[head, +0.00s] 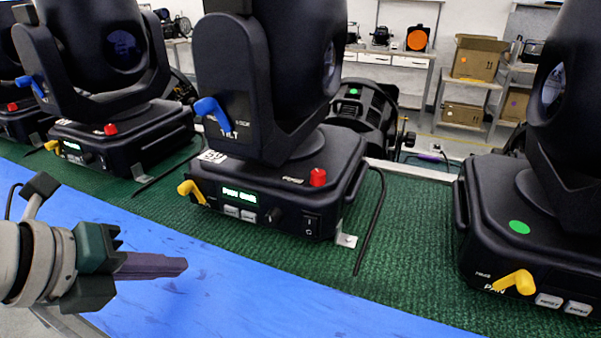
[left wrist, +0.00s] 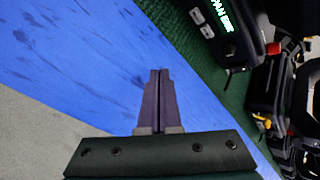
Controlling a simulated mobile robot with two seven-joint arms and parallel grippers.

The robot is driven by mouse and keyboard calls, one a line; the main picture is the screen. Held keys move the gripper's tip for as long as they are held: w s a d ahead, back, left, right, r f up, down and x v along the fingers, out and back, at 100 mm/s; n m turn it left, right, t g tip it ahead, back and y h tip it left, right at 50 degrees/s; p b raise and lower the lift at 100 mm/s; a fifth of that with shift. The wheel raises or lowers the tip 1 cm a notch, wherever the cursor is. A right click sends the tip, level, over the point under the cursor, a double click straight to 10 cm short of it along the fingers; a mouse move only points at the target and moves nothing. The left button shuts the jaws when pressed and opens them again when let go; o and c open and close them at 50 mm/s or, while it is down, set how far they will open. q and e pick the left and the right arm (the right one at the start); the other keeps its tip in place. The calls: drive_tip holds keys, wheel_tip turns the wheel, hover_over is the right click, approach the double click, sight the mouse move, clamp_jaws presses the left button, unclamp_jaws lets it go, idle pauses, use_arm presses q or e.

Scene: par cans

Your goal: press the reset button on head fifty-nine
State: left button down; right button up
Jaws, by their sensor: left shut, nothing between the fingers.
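The middle moving head (head: 270,185) carries a white label (head: 213,156) that seems to read 59. Its base front has a lit green display (head: 239,195), partly readable as PAN, with two pale buttons (head: 240,213) below; their lettering is too small to read. In the left wrist view the display (left wrist: 221,14) and buttons (left wrist: 201,23) show at the top right. My left gripper (head: 184,265) is shut and empty, over the blue strip, left of and nearer than the buttons, apart from the head. It also shows in the left wrist view (left wrist: 160,72). My right gripper is not in view.
The middle base has a yellow lever (head: 192,191), a red knob (head: 318,177) and a black switch (head: 311,223). Similar heads stand left (head: 120,135) and right (head: 530,240) on a green mat (head: 400,255). The blue strip (head: 270,290) in front is clear.

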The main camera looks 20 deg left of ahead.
sight(232, 211)
use_arm(q)
drive_tip(key=shift+w+f+b, duration=0.15)
drive_tip(key=shift+w+b, duration=0.25)
drive_tip(key=shift+w, duration=0.2)
drive_tip(key=w+b, duration=0.1)
drive_tip(key=w, duration=0.1)
drive_tip(key=w+b, duration=0.2)
drive_tip(key=w, duration=0.1)
drive_tip(key=shift+w+d+b, duration=0.3)
drive_tip(key=shift+w, duration=0.05)
drive_tip(key=shift+w+d+b, duration=0.1)
drive_tip(key=shift+w+b, duration=0.2)
drive_tip(key=shift+w, duration=0.65)
drive_tip(key=shift+w, duration=0.15)
idle(0.4)
drive_tip(key=shift+w, duration=0.3)
